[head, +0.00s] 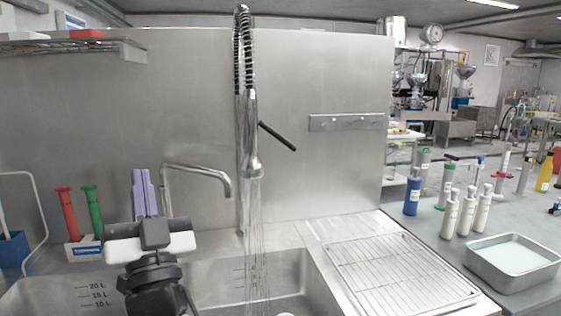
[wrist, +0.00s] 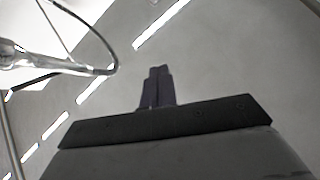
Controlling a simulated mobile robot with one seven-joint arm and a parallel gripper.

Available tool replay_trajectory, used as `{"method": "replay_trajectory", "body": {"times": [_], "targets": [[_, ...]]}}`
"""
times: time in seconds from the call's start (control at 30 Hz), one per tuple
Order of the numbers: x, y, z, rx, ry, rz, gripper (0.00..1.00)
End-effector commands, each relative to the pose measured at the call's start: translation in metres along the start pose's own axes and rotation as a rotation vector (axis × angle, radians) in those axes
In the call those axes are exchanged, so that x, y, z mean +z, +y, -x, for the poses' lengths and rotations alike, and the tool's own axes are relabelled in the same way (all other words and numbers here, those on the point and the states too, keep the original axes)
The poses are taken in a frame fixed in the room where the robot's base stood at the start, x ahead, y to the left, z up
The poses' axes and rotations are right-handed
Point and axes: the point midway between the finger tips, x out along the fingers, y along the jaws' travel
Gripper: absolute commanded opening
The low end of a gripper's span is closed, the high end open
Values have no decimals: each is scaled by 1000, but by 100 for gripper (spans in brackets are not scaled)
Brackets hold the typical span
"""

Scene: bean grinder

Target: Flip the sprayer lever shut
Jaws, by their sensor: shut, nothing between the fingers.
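The sprayer (head: 252,135) hangs from a spring hose at the middle of the head view. Its black lever (head: 277,136) sticks out to the right and slopes down. Thin streams of water (head: 257,235) fall from the sprayer into the sink. My gripper (head: 143,173) is at the lower left, pointing up, with its purple fingers together and empty. It is left of the sprayer and apart from it. In the wrist view the shut fingers (wrist: 158,70) show in the middle. A metal pipe and a dark thin part are at the left there; I cannot tell which fixture they belong to.
A bent metal faucet (head: 200,172) stands between my gripper and the sprayer. The sink (head: 215,275) lies below. A wire rack (head: 400,270) is at the right, with bottles (head: 467,212) and a metal tray (head: 478,265) beyond. Red and green tools (head: 66,212) stand at the left.

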Motion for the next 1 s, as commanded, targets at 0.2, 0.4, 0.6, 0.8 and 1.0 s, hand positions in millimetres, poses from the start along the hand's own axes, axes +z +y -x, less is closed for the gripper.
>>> {"method": "replay_trajectory", "body": {"times": [0.2, 0.4, 0.6, 0.8, 1.0], "targets": [[-3, 159, 25, 460, -57, -61, 0], [-13, 205, 39, 610, -39, -103, 0], [-13, 220, 18, 616, -38, -103, 0], [-11, 244, -18, 615, -40, -101, 0], [-8, 266, -51, 613, -40, -102, 0]]}}
